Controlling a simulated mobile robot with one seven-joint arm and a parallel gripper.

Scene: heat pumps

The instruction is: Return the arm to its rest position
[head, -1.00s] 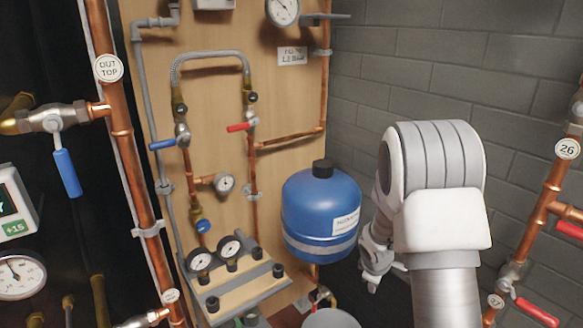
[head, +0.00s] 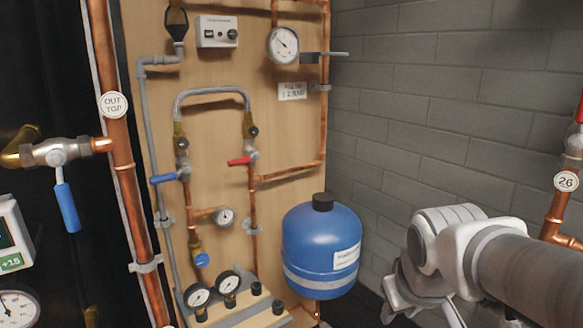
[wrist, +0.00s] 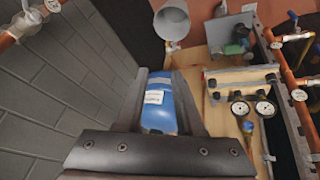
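My arm (head: 480,250) is folded at the lower right of the head view, its grey forearm reaching in from the right edge. My gripper hangs at the bottom of that view, partly cut off by the frame. In the wrist view my gripper (wrist: 160,80) has its two dark fingers apart, with nothing held between them. The blue tank (head: 322,248) stands left of my arm with a gap between them. The blue tank (wrist: 159,105) shows between the fingers in the wrist view, beyond them.
A wooden board (head: 290,125) carries copper pipes, valves and gauges to the left. A grey block wall (head: 430,110) stands behind my arm. A copper pipe tagged 26 (head: 566,181) runs close above my arm at the right edge. A white bucket (wrist: 172,22) stands beyond the tank.

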